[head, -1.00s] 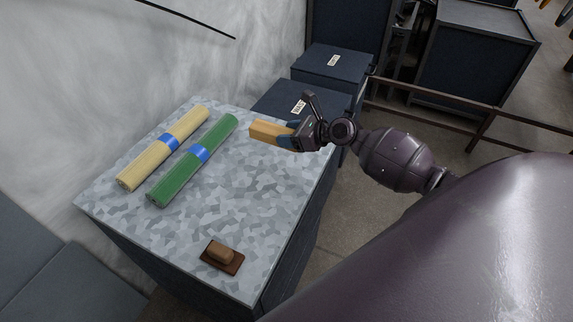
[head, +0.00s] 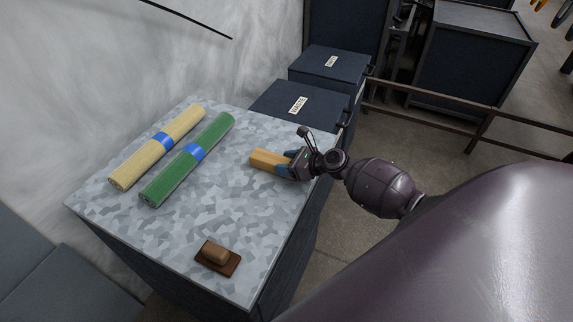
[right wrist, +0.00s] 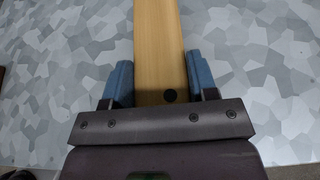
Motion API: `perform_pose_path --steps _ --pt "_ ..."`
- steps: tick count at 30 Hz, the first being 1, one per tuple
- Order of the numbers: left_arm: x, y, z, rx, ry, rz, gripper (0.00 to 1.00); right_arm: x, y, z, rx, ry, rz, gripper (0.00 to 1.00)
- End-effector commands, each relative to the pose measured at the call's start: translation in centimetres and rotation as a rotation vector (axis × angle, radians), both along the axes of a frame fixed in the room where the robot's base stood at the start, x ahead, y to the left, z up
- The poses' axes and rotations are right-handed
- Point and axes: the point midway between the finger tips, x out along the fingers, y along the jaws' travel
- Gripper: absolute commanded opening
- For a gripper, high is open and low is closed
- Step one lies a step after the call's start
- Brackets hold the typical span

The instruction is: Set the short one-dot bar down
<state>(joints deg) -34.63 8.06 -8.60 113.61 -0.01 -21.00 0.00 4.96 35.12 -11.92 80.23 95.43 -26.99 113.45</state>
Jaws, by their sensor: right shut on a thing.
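The short one-dot bar (head: 268,160) is a light wooden bar at the right side of the grey patterned tabletop. My right gripper (head: 288,163) is shut on its near end. In the right wrist view the bar (right wrist: 158,45) runs away between the two blue fingers (right wrist: 158,82), and one black dot shows near the gripper. The bar is low over the tabletop; I cannot tell whether it touches. My left gripper is not in view.
On the tabletop (head: 215,205) a yellow roll (head: 182,127) and a green roll (head: 215,133), each with a blue band, lie at the left. A brown block on a small plate (head: 218,257) sits near the front edge. Dark boxes (head: 300,104) stand behind. The middle is clear.

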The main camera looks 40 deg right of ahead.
Motion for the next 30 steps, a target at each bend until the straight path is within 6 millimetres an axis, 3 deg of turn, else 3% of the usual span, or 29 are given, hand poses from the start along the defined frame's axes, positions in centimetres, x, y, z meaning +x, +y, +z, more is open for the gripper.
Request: perform_pose_path --steps 10,11,15,26,30 --pt "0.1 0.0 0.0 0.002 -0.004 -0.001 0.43 0.0 0.0 -0.2 0.0 -0.001 -0.001 0.26" --pt "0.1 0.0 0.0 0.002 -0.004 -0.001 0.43 0.0 0.0 -0.2 0.0 0.0 -0.001 0.56" --pt "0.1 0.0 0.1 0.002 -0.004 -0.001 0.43 0.0 0.0 -0.2 0.0 0.0 -0.001 0.77" --pt "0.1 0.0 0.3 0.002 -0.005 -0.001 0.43 0.0 0.0 0.2 -0.001 0.0 0.0 0.79" --pt "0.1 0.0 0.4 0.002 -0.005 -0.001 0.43 -1.3 -0.9 0.7 -0.002 0.0 -0.001 0.79"
